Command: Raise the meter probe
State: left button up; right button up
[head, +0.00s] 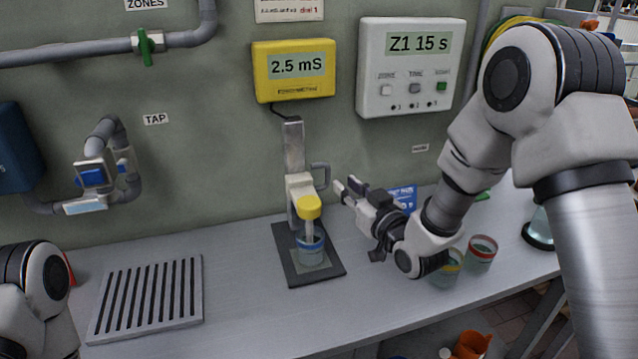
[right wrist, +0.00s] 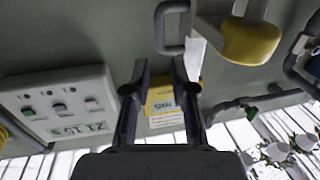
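The probe's yellow head (head: 309,207) sits on a pale carriage on a metal stand column (head: 294,148), low down. Its tip goes into a blue-rimmed cup (head: 311,252) on the dark base plate (head: 283,238). A grey loop handle (head: 321,175) sticks out to the carriage's right. The yellow meter (head: 295,90) on the wall reads 2.5 mS. My right gripper (head: 346,189) is open and empty, just right of the handle. In the right wrist view, upside down, the handle (right wrist: 160,30) lies just beyond the spread fingertips (right wrist: 160,75). My left gripper is out of view.
A slotted drain tray (head: 148,298) lies at left, below a tap (head: 95,172). A red-rimmed cup (head: 482,250) and a yellow-rimmed cup (head: 447,267) stand beside my right wrist. A white timer (head: 411,66) hangs on the wall. The bench between tray and stand is clear.

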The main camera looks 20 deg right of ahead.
aim_at(329, 175)
jog(key=x, duration=0.2)
jog(key=p+x, duration=0.1)
jog(key=x, duration=0.2)
jog(key=f+x, duration=0.1)
jog(key=x, duration=0.2)
jog(key=shift+f, duration=0.1)
jog(key=shift+w+a+f, duration=0.15)
jog(key=shift+w, duration=0.35)
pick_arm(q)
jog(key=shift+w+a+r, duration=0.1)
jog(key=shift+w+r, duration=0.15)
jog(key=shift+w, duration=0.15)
pick_arm(e)
jog(key=shift+s, duration=0.15)
grip_shut()
